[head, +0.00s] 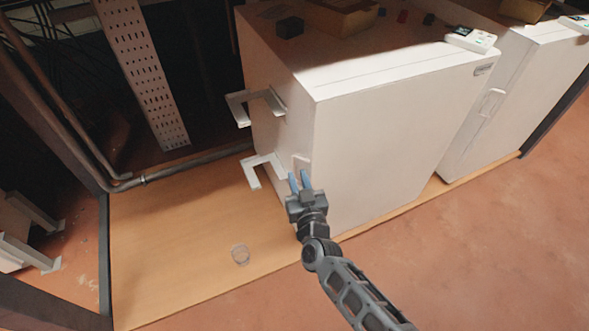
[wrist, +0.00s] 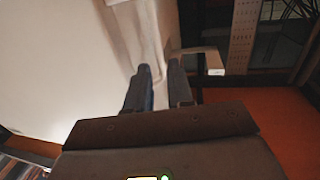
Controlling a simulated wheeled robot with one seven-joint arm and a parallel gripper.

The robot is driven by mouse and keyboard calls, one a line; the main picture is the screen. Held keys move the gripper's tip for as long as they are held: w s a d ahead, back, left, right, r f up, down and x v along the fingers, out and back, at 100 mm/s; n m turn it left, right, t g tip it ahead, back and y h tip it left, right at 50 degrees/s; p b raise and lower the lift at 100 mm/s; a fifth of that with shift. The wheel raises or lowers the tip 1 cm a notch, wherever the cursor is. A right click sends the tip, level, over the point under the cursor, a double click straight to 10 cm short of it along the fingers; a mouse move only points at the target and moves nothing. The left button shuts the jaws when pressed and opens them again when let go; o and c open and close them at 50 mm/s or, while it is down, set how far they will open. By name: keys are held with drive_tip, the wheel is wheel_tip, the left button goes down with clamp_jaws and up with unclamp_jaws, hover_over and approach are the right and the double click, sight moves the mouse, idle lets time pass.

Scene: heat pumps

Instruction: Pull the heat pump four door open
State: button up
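A white box-shaped heat pump (head: 400,125) stands nearest, its front door closed flush as far as I can see. A small pale handle (head: 301,162) sits low on the door near its left edge. My gripper (head: 299,180) is at this handle, its two blue-grey fingers pointing at it. In the wrist view, my gripper (wrist: 160,68) shows its fingers apart with a narrow gap, against the white door face (wrist: 70,60). Whether the fingers reach around the handle is hard to tell. No number on the unit is readable.
A second white unit (head: 520,95) with its own handle (head: 490,103) stands at the right. White brackets (head: 262,165) stick out of the near unit's left side. A pipe (head: 190,163) runs behind the wooden platform (head: 180,250). The reddish floor (head: 480,240) in front is clear.

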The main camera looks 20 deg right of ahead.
sight(293, 165)
drive_tip(key=shift+w+d+b, duration=0.25)
drive_tip(key=shift+w+b, duration=0.05)
drive_tip(key=shift+w, duration=0.85)
drive_tip(key=shift+w+d+b, duration=0.2)
drive_tip(key=shift+w+b, duration=0.1)
drive_tip(key=shift+w, duration=0.8)
clamp_jaws()
